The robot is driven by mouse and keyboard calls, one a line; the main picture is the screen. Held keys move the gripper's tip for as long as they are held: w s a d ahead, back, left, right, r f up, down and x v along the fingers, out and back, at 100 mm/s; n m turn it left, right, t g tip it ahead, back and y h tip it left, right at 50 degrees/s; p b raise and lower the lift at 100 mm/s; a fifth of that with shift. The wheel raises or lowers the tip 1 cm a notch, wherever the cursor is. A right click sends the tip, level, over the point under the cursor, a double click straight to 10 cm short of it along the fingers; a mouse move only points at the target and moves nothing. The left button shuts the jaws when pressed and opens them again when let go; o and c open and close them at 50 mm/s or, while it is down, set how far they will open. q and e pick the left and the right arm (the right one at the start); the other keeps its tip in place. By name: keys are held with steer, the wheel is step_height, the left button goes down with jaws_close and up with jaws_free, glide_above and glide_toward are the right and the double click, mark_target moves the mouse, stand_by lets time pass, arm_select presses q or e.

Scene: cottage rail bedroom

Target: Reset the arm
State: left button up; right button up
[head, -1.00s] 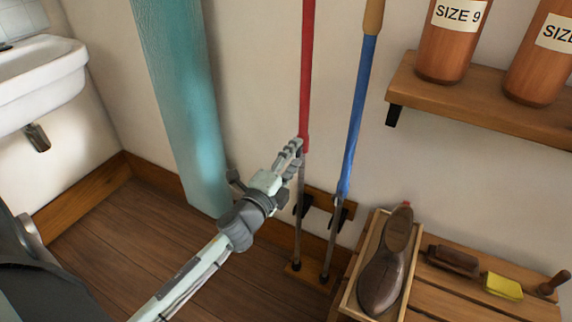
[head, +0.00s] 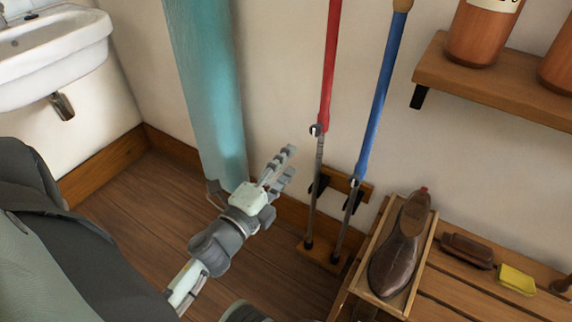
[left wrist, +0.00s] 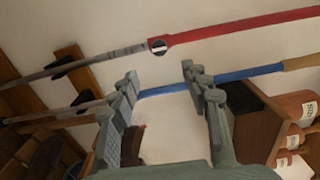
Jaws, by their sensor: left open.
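My left gripper (head: 279,169) is open and empty in the head view, in front of the wall and left of two upright poles. Its two fingers stand apart in the left wrist view (left wrist: 160,85), with nothing between them touching both. The red pole (head: 329,70) has a grey lower part and a small round fitting where the red ends. It also crosses the top of the left wrist view (left wrist: 240,27). The blue pole (head: 375,100) stands to its right. My right gripper is not in view.
Both poles stand in a wooden wall rack (head: 320,255). A shoe (head: 401,245) lies in a wooden tray on a slatted bench (head: 450,293), near a brush and a yellow block (head: 517,279). A shelf (head: 490,88) holds jars.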

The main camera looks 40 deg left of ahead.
arm_select(q)
steer(key=s+a+f+n+g+y, duration=0.1)
steer(key=a+f+n+g+y, duration=0.1)
steer(key=f+n+g, duration=0.3)
steer(key=s+a+f+n+g+y, duration=0.2)
steer(key=a+f+n, duration=0.1)
steer(key=f+n, duration=0.35)
steer(key=s+d+f+n+g+h+p, duration=0.1)
steer(key=s+d+f+n+g+h, duration=0.2)
steer(key=s+d+f+g, duration=0.3)
steer(key=s+f+n+g, duration=0.1)
steer(key=s+f+g, duration=0.1)
steer(key=s+f, duration=0.2)
step_height(320, 180, down, 2)
steer(key=shift+s+d+f+h, duration=0.15)
steer(key=shift+s+d+h, duration=0.05)
steer(key=shift+s+h, duration=0.15)
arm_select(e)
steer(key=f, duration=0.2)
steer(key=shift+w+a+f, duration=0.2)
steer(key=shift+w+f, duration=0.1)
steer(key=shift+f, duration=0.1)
arm_select(q)
steer(key=shift+n, duration=0.25)
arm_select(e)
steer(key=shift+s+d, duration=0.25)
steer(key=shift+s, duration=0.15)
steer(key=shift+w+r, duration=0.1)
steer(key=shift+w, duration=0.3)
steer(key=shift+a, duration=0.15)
